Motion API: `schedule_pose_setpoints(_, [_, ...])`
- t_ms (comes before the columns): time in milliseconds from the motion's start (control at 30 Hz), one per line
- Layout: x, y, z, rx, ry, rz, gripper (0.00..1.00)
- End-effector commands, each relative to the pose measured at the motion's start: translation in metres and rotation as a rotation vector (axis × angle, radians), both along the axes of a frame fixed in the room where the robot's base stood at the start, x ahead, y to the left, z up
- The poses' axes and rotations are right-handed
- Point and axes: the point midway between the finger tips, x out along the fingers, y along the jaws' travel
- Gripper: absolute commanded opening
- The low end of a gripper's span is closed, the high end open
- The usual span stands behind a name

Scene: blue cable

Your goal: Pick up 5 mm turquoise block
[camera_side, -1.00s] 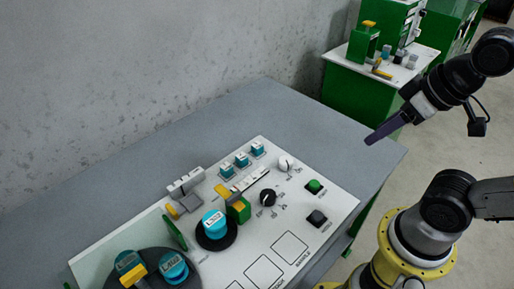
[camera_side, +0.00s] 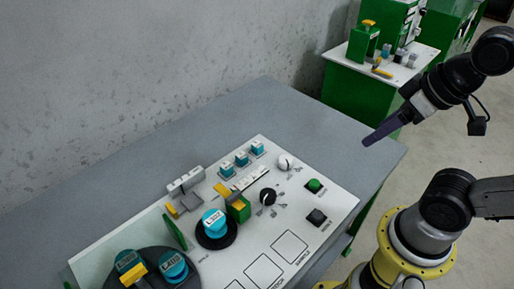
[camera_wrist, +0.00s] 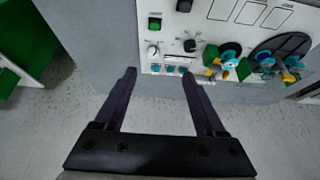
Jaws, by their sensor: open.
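Three small turquoise blocks with white tops stand in a row near the back edge of the white panel: a back one (camera_side: 257,148), a middle one (camera_side: 241,159) and a front one (camera_side: 226,168). Their labels are too small to read, so I cannot tell which is the 5 mm one. They also show small in the wrist view, between and beyond my fingertips. My gripper (camera_side: 368,142) is up at the right, above the table's right corner and well apart from the blocks. In the wrist view its two dark fingers (camera_wrist: 158,72) are spread, with nothing between them.
The white panel (camera_side: 225,272) carries a white knob (camera_side: 285,163), a black knob (camera_side: 267,197), a green button (camera_side: 314,186) and a black button (camera_side: 317,217). Larger turquoise weights, including one on a round black plate (camera_side: 214,222), stand in front. The grey table (camera_side: 290,115) is bare behind.

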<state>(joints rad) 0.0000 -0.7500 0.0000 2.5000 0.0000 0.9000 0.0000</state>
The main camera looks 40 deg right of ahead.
Motion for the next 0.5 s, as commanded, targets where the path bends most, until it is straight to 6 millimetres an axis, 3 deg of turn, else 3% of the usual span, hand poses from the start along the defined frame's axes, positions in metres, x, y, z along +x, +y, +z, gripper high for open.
schedule_pose_setpoints(167, [0.0,0.0,0.0,0.003,0.0,-0.006,0.72])
schedule_pose_setpoints(333, [-0.001,0.0,0.001,0.066,0.006,-0.123,0.72])
schedule_pose_setpoints(500, [0.019,0.0,0.034,0.205,-0.036,-0.366,0.72])
